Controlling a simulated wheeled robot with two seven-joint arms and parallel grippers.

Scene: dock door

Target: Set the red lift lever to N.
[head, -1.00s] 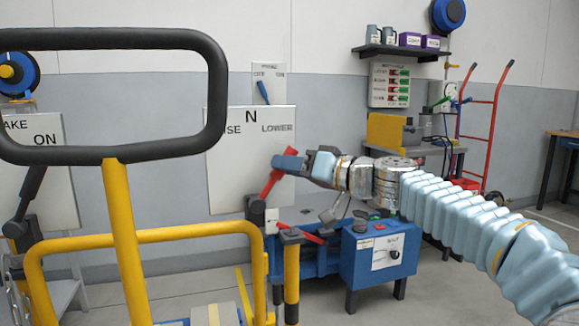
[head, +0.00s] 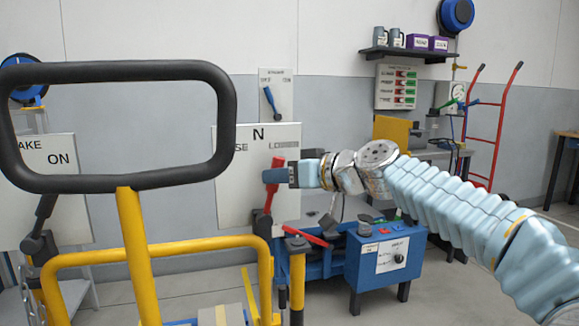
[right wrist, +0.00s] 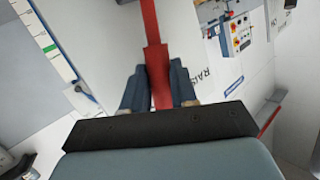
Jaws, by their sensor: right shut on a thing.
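The red lift lever (head: 270,192) stands in front of a white sign panel (head: 236,196) marked N at the top, with LOWER to its right and a partly hidden word to its left. The lever leans slightly right of upright, its top a little right of the N. My right gripper (head: 276,174) is shut on the lever's upper part. In the right wrist view the red lever (right wrist: 158,72) runs between the two blue fingers (right wrist: 158,88). My left gripper is out of view.
A black-handled yellow frame (head: 130,230) stands at the front left. A blue box with a knob (head: 385,262) and a second red handle (head: 305,236) are below the lever. A black lever (head: 42,222) stands at the far left.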

